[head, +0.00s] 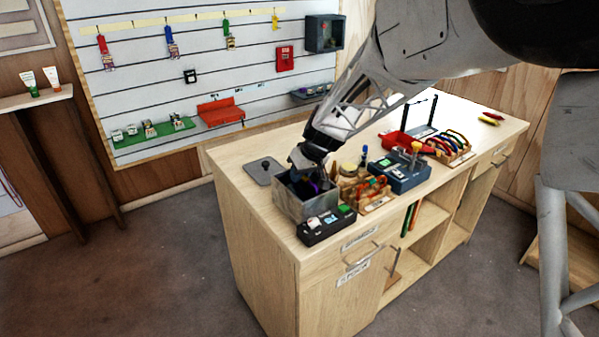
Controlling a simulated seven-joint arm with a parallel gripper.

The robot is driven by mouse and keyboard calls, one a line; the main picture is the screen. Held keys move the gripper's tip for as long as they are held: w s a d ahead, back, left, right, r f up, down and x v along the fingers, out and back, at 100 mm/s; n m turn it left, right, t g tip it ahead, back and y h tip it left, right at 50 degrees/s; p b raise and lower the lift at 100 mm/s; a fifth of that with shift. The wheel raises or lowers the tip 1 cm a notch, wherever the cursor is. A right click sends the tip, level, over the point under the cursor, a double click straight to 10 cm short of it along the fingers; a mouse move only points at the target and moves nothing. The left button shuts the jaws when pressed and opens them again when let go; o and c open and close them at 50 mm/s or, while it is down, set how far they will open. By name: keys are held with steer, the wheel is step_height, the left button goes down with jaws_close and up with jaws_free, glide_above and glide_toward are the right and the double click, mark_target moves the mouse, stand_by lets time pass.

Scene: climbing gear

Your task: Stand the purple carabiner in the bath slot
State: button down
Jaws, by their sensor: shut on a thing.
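The bath appears to be the open grey metal box (322,205) at the near left of the bench. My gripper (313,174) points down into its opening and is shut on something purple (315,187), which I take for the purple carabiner. Only a small purple patch shows at the fingertips. The bath's inside is dark, and the slot cannot be made out. I cannot tell whether the carabiner is upright or touching the bath.
A black box (325,227) stands just in front of the bath. A wooden tool rack (377,203) and a blue box (408,182) stand to its right. A flat grey plate (263,170) lies behind it. A carabiner rack (460,159) is farther right.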

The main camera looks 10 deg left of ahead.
steer(key=shift+f, duration=0.5)
steer(key=shift+f, duration=0.6)
stand_by(0.6)
steer(key=c, duration=1)
jaws_free()
steer(key=v, duration=0.7)
steer(key=shift+d+r, duration=0.2)
steer(key=shift+r, duration=0.1)
